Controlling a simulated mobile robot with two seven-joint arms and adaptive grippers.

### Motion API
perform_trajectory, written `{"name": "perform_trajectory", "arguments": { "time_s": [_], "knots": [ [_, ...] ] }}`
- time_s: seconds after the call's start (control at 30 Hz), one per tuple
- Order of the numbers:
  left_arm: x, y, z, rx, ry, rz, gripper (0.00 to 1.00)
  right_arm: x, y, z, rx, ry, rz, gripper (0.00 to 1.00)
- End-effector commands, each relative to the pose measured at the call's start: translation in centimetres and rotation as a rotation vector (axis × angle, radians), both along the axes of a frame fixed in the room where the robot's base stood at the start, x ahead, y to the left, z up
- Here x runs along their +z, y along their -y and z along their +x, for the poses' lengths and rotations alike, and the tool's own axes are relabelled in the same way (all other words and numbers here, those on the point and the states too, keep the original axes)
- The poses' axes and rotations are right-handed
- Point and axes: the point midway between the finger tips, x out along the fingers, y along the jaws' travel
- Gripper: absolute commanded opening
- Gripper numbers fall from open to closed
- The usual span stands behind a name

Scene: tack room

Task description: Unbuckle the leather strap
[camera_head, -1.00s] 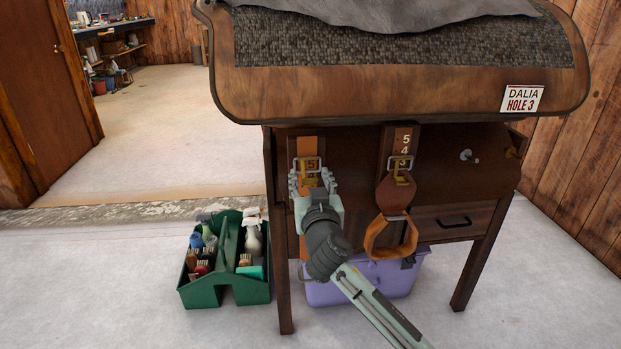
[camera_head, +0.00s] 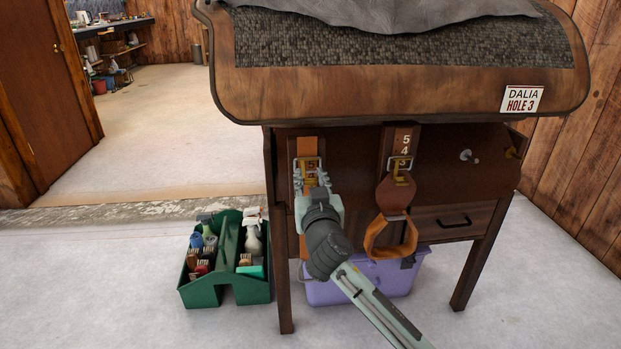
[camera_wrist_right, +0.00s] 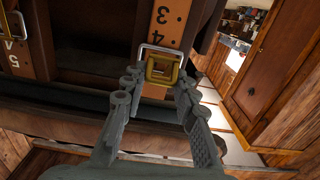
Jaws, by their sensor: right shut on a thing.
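The orange-brown leather strap (camera_head: 307,146) with printed numbers hangs at the left of the wooden stand's front. It also shows in the right wrist view (camera_wrist_right: 167,22). A silver buckle frame (camera_head: 297,163) surrounds it, with a brass-coloured piece (camera_wrist_right: 150,70) at the frame. My right gripper (camera_head: 311,182) is at the lower side of this buckle. In the right wrist view its fingers (camera_wrist_right: 160,86) stand on either side of the brass piece and are shut on it. The fingers partly hide the strap below. My left gripper is not in view.
A second buckled strap (camera_head: 396,188) with an orange loop (camera_head: 378,240) hangs to the right. A sign (camera_head: 522,98) reads "DALIA HOLE 3". A green grooming tote (camera_head: 226,292) and a purple box (camera_head: 385,280) are on the floor. The floor left of the tote is clear.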

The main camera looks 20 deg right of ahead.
Motion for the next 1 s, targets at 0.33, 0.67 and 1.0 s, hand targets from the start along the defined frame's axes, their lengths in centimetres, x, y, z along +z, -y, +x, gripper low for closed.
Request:
{"name": "perform_trajectory", "arguments": {
  "time_s": [0.33,0.67,1.0],
  "knots": [
    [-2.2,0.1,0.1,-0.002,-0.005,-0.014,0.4,0.7,0.0,-0.1,-0.002,-0.054,0.018,0.0],
    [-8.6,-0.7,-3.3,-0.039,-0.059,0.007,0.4,1.9,-0.1,-0.2,0.0,-0.247,0.077,0.0],
    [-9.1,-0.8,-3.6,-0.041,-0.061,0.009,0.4,3.4,-0.1,0.1,0.003,-0.506,0.148,0.0]
  ]
}}
